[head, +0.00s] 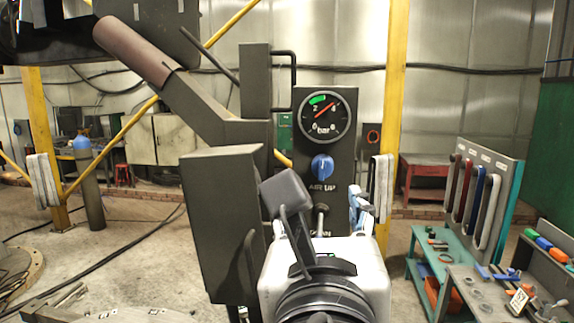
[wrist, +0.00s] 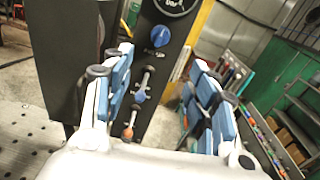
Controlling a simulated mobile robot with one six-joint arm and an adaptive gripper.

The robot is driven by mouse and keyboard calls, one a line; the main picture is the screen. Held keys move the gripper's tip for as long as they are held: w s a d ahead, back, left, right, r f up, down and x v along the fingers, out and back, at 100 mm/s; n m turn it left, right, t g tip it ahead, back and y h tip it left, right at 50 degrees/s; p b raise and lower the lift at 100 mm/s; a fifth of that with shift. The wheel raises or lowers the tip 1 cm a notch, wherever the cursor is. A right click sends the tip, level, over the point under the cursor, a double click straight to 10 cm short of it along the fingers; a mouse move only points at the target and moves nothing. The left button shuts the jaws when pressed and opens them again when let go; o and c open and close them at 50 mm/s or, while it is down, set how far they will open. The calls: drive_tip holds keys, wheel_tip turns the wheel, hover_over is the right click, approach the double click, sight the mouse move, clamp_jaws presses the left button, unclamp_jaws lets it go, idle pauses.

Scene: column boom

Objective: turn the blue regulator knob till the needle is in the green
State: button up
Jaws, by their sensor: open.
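The blue regulator knob (head: 322,168) sits on a dark upright panel (head: 342,150), above the words "AIR UP". It also shows in the wrist view (wrist: 160,36), beyond the fingertips. Above it is a round black "bar" gauge (head: 324,115). Its red needle points to the upper right, near the 4. The green band lies at the top, left of the needle tip. The wrist view cuts off most of the gauge. My gripper (head: 322,198) is open and empty, below and in front of the knob. Its blue-padded fingers (wrist: 162,70) stand wide apart, touching nothing visible.
A small lever valve (wrist: 140,96) with an orange-red end sits below the knob. A dark boom column (head: 222,225) stands close on the left. A yellow post (head: 396,90) rises behind the panel. A teal bench (head: 440,262) and a rack of coloured handles (head: 480,195) stand right.

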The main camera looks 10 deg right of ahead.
sight(323, 172)
drive_tip(key=x, duration=1.7)
drive_tip(key=shift+w+d+f, duration=0.1)
drive_tip(key=shift+d, duration=0.05)
drive_tip(key=c, duration=1.1)
